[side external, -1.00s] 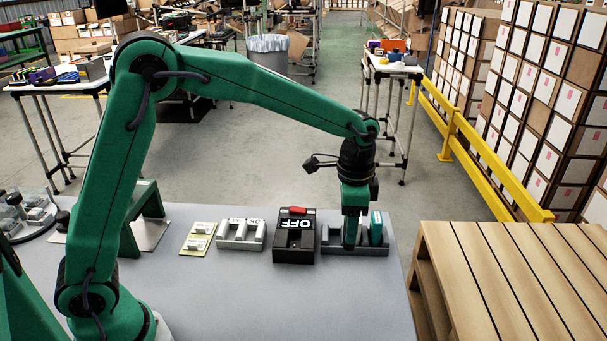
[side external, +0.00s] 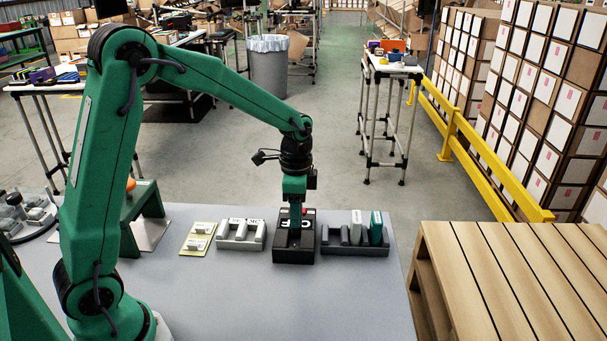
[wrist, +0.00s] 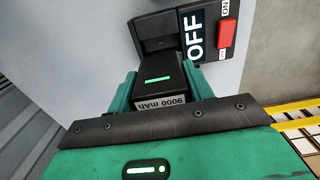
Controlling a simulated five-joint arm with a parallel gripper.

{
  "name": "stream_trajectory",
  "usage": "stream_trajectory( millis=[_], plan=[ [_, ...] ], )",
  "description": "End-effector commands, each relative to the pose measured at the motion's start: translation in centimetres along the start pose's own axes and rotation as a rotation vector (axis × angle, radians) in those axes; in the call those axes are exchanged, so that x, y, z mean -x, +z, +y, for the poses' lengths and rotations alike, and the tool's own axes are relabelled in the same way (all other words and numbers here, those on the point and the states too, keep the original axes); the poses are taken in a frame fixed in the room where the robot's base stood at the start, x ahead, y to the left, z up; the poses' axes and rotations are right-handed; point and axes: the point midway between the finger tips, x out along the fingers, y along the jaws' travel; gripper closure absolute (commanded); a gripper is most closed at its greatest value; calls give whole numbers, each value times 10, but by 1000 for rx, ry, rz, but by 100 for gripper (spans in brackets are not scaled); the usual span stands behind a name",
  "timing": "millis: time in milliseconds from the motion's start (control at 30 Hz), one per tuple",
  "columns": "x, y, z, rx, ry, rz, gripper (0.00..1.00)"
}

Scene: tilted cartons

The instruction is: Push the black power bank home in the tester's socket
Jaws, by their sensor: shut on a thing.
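The tester is a black box (side external: 293,257) with a white OFF label and a red switch (wrist: 227,33); it stands upright on the grey table. My gripper (side external: 294,230) is low over the tester, its fingers pointing down and covering part of the label. In the wrist view my gripper (wrist: 168,85) is shut on the black power bank (wrist: 160,92), which shows a green light bar and a "9000 mAh" label. The bank's far end is at the tester's black socket part (wrist: 155,22). I cannot tell how deep it sits.
Right of the tester is a grey rack (side external: 340,250) with a grey power bank (side external: 356,228) and a teal one (side external: 376,229). On the left are another grey rack (side external: 240,245) and a yellowish board (side external: 197,250). The table front is clear.

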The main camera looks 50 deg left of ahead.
Motion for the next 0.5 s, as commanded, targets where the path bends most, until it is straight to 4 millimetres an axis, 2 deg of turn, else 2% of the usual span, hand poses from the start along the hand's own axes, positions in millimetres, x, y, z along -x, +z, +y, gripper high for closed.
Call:
stream_trajectory(
  millis=[133,500],
  plan=[
    [-1,7,-4,1,-2,2,69],
    [-4,7,-3,0,-1,1,69]
  ],
)
